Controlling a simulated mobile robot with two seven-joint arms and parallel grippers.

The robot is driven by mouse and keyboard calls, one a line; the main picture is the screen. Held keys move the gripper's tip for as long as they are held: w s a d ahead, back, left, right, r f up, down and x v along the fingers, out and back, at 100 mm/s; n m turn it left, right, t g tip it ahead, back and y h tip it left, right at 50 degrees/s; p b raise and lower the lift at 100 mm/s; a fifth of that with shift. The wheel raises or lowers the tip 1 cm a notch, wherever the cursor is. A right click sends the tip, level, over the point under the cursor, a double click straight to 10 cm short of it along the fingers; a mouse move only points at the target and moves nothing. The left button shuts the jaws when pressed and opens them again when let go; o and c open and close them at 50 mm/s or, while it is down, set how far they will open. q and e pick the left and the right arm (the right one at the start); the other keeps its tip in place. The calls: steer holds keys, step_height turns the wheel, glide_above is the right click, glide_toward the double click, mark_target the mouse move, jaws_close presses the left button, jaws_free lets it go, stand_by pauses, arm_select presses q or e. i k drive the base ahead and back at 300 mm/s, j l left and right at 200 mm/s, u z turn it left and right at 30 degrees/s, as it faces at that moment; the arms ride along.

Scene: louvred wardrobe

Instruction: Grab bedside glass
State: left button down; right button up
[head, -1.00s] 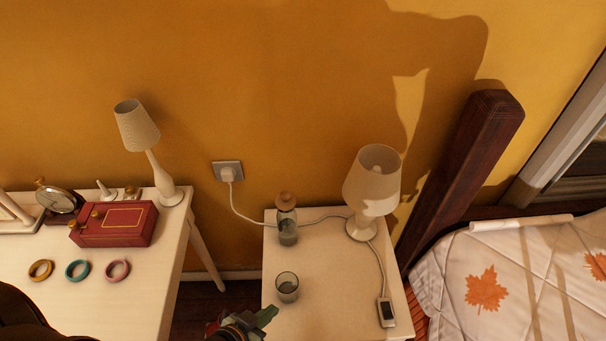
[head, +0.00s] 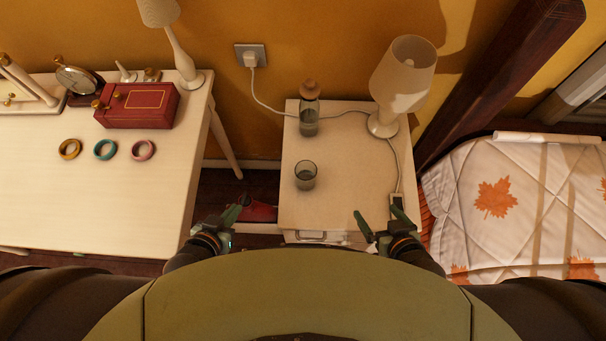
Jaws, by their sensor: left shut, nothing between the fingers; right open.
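The bedside glass (head: 305,177), a small clear grey tumbler, stands upright on the white bedside table (head: 345,185), towards its left side. My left gripper (head: 232,213) is shut and empty, left of the table and nearer to me than the glass. My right gripper (head: 377,212) is open and empty at the table's front right, to the right of and nearer than the glass. Neither gripper touches the glass.
A stoppered carafe (head: 309,112) stands behind the glass. A dressing table (head: 110,190) lies left, a bed (head: 500,190) right. A red object (head: 260,211) is low in the gap.

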mark_target(304, 184)
steer(key=k+j+u, duration=0.2)
steer(key=k+j, duration=0.2)
steer(key=j+u, duration=0.1)
steer(key=j, duration=0.25)
steer(key=k+j+u, duration=0.15)
steer(key=j, duration=0.25)
